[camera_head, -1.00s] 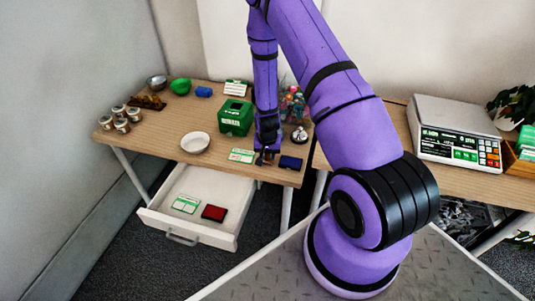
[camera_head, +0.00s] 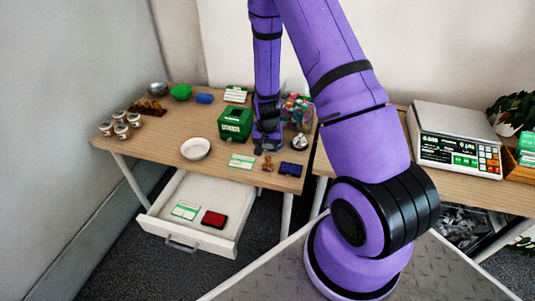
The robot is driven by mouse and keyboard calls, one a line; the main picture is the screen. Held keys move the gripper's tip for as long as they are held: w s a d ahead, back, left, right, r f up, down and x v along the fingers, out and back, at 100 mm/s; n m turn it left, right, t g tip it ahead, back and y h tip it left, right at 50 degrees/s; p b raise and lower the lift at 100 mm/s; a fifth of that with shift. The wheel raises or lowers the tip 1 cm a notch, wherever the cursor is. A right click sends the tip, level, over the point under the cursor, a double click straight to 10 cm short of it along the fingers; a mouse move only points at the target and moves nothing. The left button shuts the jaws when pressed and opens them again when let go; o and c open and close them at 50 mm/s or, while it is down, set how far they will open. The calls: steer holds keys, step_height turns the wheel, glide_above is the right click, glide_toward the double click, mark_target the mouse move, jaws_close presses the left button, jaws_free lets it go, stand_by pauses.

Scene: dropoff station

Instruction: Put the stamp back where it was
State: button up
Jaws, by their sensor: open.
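The stamp (camera_head: 267,163) looks like a small brown piece standing on the left table, between a green-and-white card (camera_head: 242,161) and a dark blue pad (camera_head: 290,169). My gripper (camera_head: 267,149) is open and empty, just behind and above the stamp; a small gap seems to separate them. The fingertips are small and dark here. An open white drawer (camera_head: 208,240) under the table holds another green-and-white card (camera_head: 185,210) and a red pad (camera_head: 214,219).
A green box (camera_head: 235,122) stands left of my gripper, and a silver bell (camera_head: 299,142) and a jar of colourful balls (camera_head: 296,108) stand right. A white bowl (camera_head: 195,149) is farther left. A scale (camera_head: 455,135) sits on the right table (camera_head: 400,172).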

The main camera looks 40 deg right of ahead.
steer(key=s+a+r+n+t, duration=0.1)
steer(key=s+a+r, duration=0.1)
steer(key=r, duration=0.8)
steer(key=s+a+r+n, duration=0.1)
steer(key=a+r, duration=0.2)
steer(key=r, duration=0.7)
steer(key=s+a+r+n+t, duration=0.1)
steer(key=s+a+r+n, duration=0.1)
steer(key=r, duration=0.7)
steer(key=s+a+r+n+t, duration=0.1)
steer(key=s+a+r+n, duration=0.1)
steer(key=s+r, duration=0.5)
steer(key=s+a+r+n+t, duration=0.1)
steer(key=s+a+r+n, duration=0.1)
steer(key=s+r, duration=0.6)
steer(key=s+a, duration=0.1)
steer(key=s, duration=0.4)
steer(key=shift+s+a+r+y, duration=0.15)
steer(key=shift+s+r+y, duration=0.15)
steer(key=shift+s+y, duration=0.1)
steer(key=shift+w, duration=0.1)
